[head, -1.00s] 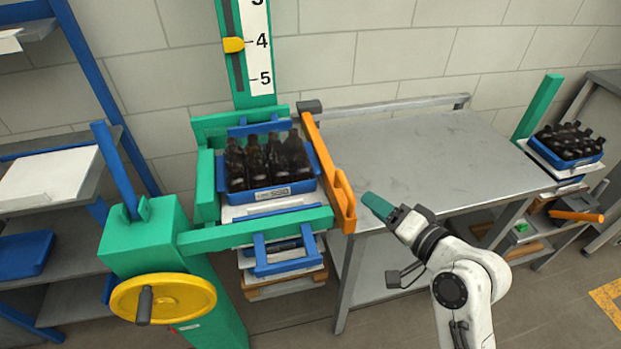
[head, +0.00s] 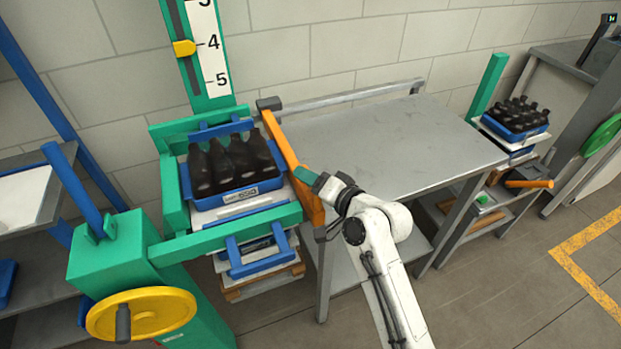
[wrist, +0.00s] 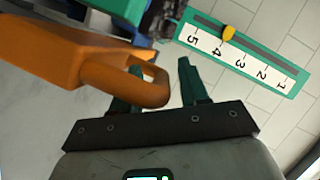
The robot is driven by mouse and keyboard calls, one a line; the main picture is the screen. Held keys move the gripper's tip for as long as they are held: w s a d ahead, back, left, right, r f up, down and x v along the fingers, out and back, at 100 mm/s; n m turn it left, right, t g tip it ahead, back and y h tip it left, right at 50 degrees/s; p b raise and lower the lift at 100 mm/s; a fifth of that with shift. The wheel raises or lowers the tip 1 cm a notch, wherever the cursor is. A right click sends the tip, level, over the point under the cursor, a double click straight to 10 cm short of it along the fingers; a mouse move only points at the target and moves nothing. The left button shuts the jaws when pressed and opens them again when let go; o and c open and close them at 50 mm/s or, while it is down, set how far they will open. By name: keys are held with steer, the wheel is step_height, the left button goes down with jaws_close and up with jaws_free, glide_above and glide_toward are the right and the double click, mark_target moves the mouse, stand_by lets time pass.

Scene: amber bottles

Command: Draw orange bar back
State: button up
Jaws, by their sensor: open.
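The orange bar (head: 283,142) runs along the right side of the green lift frame, between the blue crate of dark bottles and the grey table. Its near end has a loop handle, which shows large in the wrist view (wrist: 125,80). My gripper (head: 306,174) is at this near end in the head view. In the wrist view my gripper (wrist: 160,80) is open, its two green fingers apart, with the rounded end of the handle reaching between them. The handle partly covers the left finger. I cannot tell whether either finger touches it.
The blue crate (head: 232,196) of dark bottles stands inside the green frame (head: 230,232). A yellow handwheel (head: 165,312) is at lower left. The grey table (head: 400,140) has a clear top. A second crate (head: 516,136) stands beyond it at right.

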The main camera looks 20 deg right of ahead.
jaws_close()
steer(key=shift+d, duration=0.15)
stand_by(0.4)
